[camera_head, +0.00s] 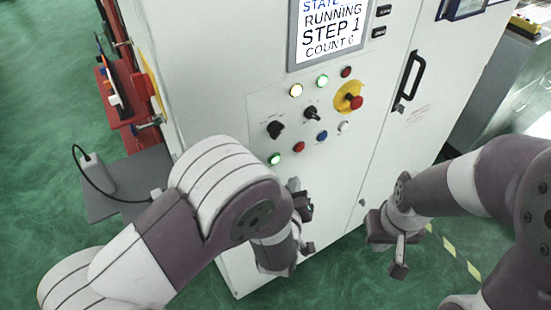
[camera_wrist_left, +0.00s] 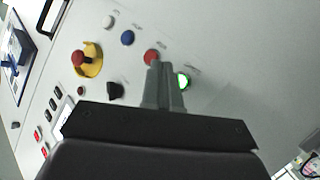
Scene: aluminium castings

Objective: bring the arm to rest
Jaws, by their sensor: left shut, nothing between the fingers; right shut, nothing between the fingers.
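My left gripper (camera_head: 303,200) is in front of the lower part of a white control cabinet (camera_head: 225,110), partly hidden by my forearm in the head view. In the left wrist view its two fingers (camera_wrist_left: 163,72) are together with nothing between them. They appear between the red button (camera_wrist_left: 151,57) and the lit green button (camera_wrist_left: 183,81); I cannot tell whether they touch the panel. My right gripper (camera_head: 392,258) is shut and empty, hanging low in front of the cabinet's right side.
A screen (camera_head: 330,30) reads RUNNING, STEP 1, COUNT 0. A yellow-backed red emergency stop (camera_head: 357,102), a blue button (camera_head: 322,135) and black selectors (camera_head: 275,129) sit on the panel. A door handle (camera_head: 410,76) sticks out at right. Green floor (camera_head: 45,150) is open at left.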

